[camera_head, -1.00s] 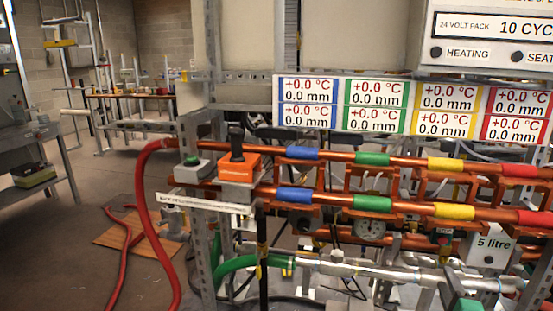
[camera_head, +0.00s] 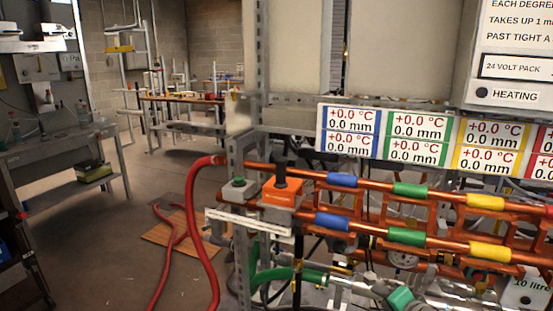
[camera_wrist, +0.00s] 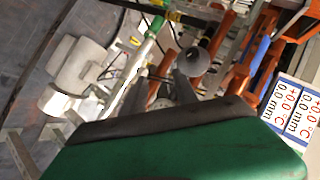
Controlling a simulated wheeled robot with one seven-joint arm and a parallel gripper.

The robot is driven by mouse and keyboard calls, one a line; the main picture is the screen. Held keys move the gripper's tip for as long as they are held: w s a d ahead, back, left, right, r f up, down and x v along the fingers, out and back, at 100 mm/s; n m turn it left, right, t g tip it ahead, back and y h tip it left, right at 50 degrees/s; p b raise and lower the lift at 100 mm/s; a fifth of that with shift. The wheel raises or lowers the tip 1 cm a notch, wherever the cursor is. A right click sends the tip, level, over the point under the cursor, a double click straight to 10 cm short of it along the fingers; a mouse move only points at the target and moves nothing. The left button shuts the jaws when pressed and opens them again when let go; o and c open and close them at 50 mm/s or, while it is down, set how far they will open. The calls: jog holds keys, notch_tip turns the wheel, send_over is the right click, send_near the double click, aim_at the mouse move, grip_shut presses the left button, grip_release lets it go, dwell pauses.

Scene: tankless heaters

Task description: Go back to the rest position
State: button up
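My gripper (camera_wrist: 164,86) shows in the wrist view as two grey fingers with a gap between them, above a large green and dark part of my wrist. No held object shows between them. Behind the fingers are blurred orange pipes (camera_wrist: 240,68), a pale tube (camera_wrist: 122,100) and a round grey knob (camera_wrist: 193,61).
The heater rig fills the right, with copper pipes (camera_head: 370,189), an orange switch box (camera_head: 284,191) and a display panel (camera_head: 420,138). A red hose (camera_head: 206,250) hangs at its left end. A bench (camera_head: 75,148) stands at left. Open floor (camera_head: 110,235) lies between.

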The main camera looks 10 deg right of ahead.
jog(key=s+a+r+n+g+y+p, duration=0.1)
jog(key=a+r+n+g+p, duration=0.1)
jog(key=a+r+n+p, duration=0.3)
jog(key=s+a+r+n+g+p, duration=0.1)
jog(key=s+a+r+g+p, duration=0.15)
jog(key=a, duration=0.45)
jog(key=s+a+r+n+g+h+p, duration=0.1)
jog(key=s+a+r+n+g+p, duration=0.3)
jog(key=s+a+r, duration=0.4)
jog(key=shift+s+r+n+p, duration=0.25)
jog(key=shift+s+n+p, duration=0.55)
jog(key=shift+s+n, duration=0.3)
jog(key=shift+a, duration=0.1)
